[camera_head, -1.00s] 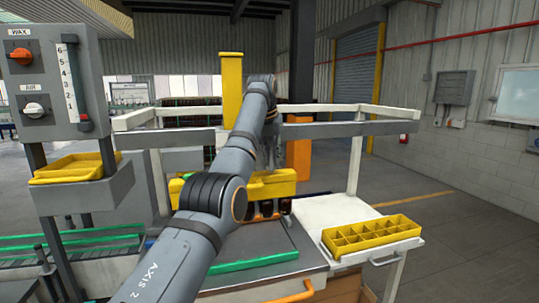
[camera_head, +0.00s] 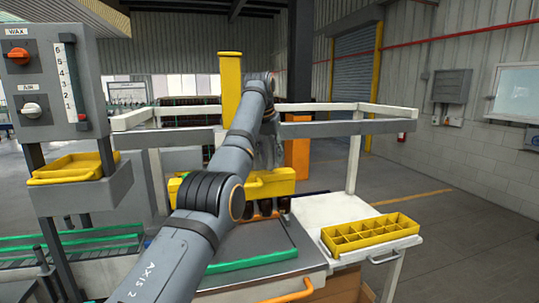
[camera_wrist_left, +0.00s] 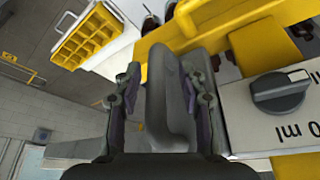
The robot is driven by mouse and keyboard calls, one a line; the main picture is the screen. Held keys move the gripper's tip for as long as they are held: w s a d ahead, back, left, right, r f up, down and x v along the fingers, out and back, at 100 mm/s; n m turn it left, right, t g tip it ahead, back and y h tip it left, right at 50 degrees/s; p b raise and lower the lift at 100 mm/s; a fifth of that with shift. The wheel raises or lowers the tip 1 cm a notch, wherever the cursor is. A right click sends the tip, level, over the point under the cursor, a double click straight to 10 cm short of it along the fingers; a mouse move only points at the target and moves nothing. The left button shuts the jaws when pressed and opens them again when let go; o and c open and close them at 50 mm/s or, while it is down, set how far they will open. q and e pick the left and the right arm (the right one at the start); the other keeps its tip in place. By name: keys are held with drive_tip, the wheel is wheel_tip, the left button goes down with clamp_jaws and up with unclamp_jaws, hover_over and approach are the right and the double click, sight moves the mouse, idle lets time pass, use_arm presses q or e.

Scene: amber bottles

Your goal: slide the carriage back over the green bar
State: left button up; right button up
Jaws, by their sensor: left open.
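The yellow carriage (camera_head: 270,183) hangs in front of the rail, behind my left forearm, with dark bottle shapes under it. The green bar (camera_head: 253,261) lies along the front of the grey worktop, nearer than the carriage. My left gripper (camera_head: 268,150) is at the carriage, partly hidden by my arm. In the left wrist view, the left gripper (camera_wrist_left: 162,95) is open. Its fingers stand on either side of a dark grey upright handle (camera_wrist_left: 168,110) beside the yellow carriage body (camera_wrist_left: 215,28); I cannot tell whether they touch it. My right gripper is out of view.
A yellow divided tray (camera_head: 371,234) stands on the white side shelf at right. A control panel (camera_head: 48,85) and yellow bin (camera_head: 68,168) stand at left. A yellow column (camera_head: 231,85) rises behind my arm. A knob (camera_wrist_left: 280,92) with ml markings sits beside the gripper.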

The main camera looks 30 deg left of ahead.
use_arm(q)
drive_tip(key=v, duration=0.7)
drive_tip(key=shift+s+r, duration=0.15)
drive_tip(key=shift+s, duration=0.1)
drive_tip(key=shift+w, duration=0.1)
